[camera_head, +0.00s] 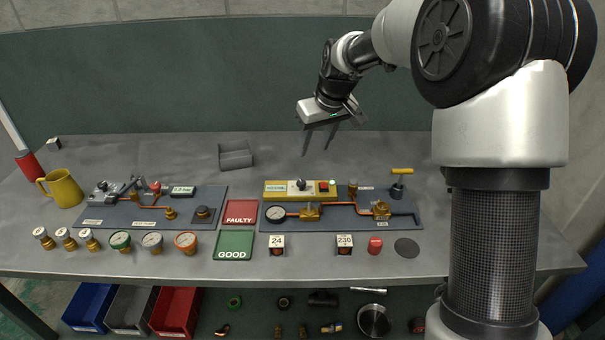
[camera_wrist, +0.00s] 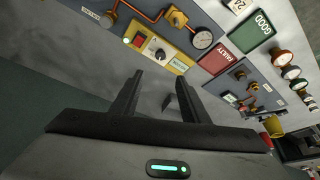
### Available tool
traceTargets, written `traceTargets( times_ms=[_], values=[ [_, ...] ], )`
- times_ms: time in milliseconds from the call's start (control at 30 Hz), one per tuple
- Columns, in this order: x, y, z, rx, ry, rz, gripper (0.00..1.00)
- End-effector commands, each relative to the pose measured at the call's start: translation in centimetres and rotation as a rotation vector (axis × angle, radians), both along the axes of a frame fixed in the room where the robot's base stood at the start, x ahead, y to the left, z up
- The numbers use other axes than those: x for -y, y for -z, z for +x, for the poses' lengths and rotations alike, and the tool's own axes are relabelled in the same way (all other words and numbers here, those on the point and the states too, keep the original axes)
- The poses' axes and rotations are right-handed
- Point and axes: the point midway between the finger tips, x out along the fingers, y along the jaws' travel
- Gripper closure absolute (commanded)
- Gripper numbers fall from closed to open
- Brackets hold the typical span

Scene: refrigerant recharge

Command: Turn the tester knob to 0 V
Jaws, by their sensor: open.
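The tester (camera_head: 313,195) is a yellow box on the back edge of the right grey panel. Its dial knob (camera_head: 300,184) is black on a white plate, with a small display to its left and a red switch to its right. The display is too small to read. In the wrist view the tester (camera_wrist: 185,56) lies beyond my fingertips, and the knob (camera_wrist: 160,56) faces me with a light pointer mark. My gripper (camera_head: 318,149) is open and empty, above and behind the tester, apart from it. In the wrist view its fingers (camera_wrist: 160,77) straddle empty space short of the knob.
A pressure gauge (camera_head: 276,213), copper pipes and valves share the panel. Red FAULTY (camera_head: 241,212) and green GOOD (camera_head: 234,244) mats lie to its left. A grey tray (camera_head: 235,155) stands behind, and a yellow mug (camera_head: 61,188) stands far left. The bench behind the tester is clear.

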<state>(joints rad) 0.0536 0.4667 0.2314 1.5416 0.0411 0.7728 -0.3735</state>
Motion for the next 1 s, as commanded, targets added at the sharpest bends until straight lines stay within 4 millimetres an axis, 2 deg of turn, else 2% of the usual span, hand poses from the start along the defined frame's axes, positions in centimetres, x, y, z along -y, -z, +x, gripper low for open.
traceTargets(
  times_ms=[600,800,1000],
  values=[
    [-2.2,11.7,4.1,-0.005,0.000,-0.002,0.59],
    [-2.7,14.4,5.1,-0.003,0.000,-0.001,0.59],
    [-3.0,15.4,5.6,0.000,0.000,-0.001,0.59]
  ],
)
